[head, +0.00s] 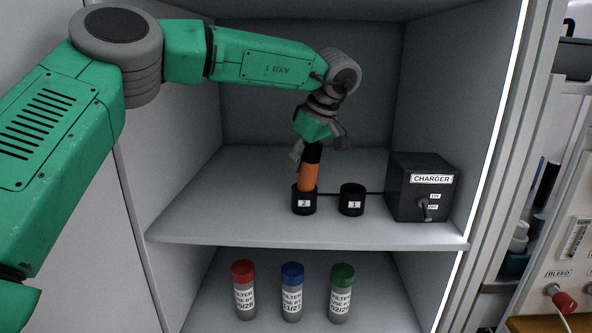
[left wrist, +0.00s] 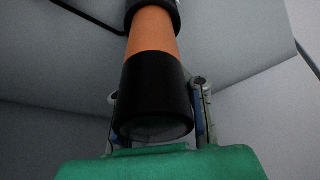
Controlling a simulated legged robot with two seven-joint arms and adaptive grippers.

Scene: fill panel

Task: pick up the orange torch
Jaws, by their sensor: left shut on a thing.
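The orange torch (head: 308,176) stands upright in the black cup marked 2 (head: 303,204) on the upper shelf. Its black top end is between the fingers of my left gripper (head: 310,150), which is shut on it from above. In the left wrist view the torch's orange body (left wrist: 152,32) and wide black end (left wrist: 153,95) show between the fingers of my left gripper (left wrist: 158,110). The torch's lower end is hidden inside the cup. My right gripper is not in view.
An empty-looking black cup marked 1 (head: 351,200) and a black charger box (head: 420,187) with a switch stand to the right, joined by a cable. The lower shelf holds red (head: 244,290), blue (head: 292,292) and green (head: 341,292) capped filters. The upper shelf's left part is clear.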

